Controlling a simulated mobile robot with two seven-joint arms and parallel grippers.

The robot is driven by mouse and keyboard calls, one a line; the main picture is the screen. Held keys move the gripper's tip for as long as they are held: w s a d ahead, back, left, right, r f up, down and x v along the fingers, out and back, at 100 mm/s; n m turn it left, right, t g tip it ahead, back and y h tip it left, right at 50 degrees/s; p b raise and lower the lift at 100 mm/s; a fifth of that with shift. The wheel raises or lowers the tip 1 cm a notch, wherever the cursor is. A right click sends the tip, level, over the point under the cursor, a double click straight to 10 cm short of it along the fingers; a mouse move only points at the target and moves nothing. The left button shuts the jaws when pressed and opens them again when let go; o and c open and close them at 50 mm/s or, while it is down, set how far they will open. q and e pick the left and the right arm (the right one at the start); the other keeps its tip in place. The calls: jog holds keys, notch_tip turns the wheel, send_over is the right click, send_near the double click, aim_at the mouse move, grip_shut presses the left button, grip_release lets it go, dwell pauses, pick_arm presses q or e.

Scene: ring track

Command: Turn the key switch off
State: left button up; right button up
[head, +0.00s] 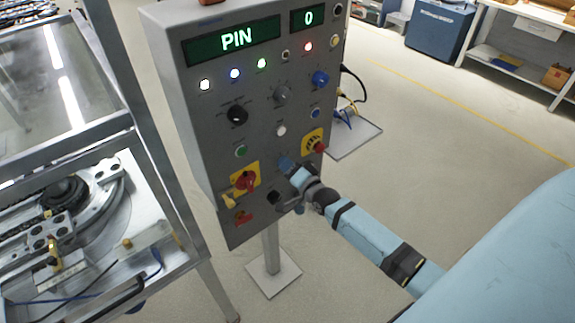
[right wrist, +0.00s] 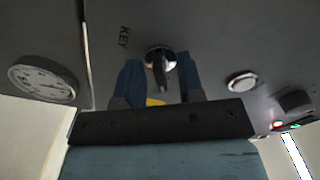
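The key switch (right wrist: 161,58) shows in the right wrist view, a round silver collar with a dark key bow pointing down in the picture. The word KEY is printed beside it. My right gripper (right wrist: 159,80) is open, with one blue finger on each side of the key and a gap showing around it. In the head view my right gripper (head: 291,167) is at the lower part of the grey control panel (head: 213,85) and hides the key switch. My left gripper is not in view.
Near the gripper are a white button (head: 281,131), a red emergency button on yellow (head: 319,148), a red rotary switch on yellow (head: 245,180) and a green button (head: 241,151). A round gauge (right wrist: 42,79) shows at left in the wrist view. A metal-framed machine (head: 125,190) stands left.

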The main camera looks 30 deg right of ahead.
jog(key=c, duration=0.6)
jog(key=shift+r+n, duration=0.1)
jog(key=shift+n, duration=0.4)
jog(key=shift+n+p, duration=0.5)
jog(key=shift+n, duration=0.5)
jog(key=n, duration=0.2)
jog(key=shift+n+p, duration=0.3)
jog(key=shift+n, duration=0.1)
jog(key=n, duration=0.6)
jog(key=shift+w+p, duration=0.1)
jog(key=shift+p, duration=0.3)
jog(key=shift+n, duration=0.3)
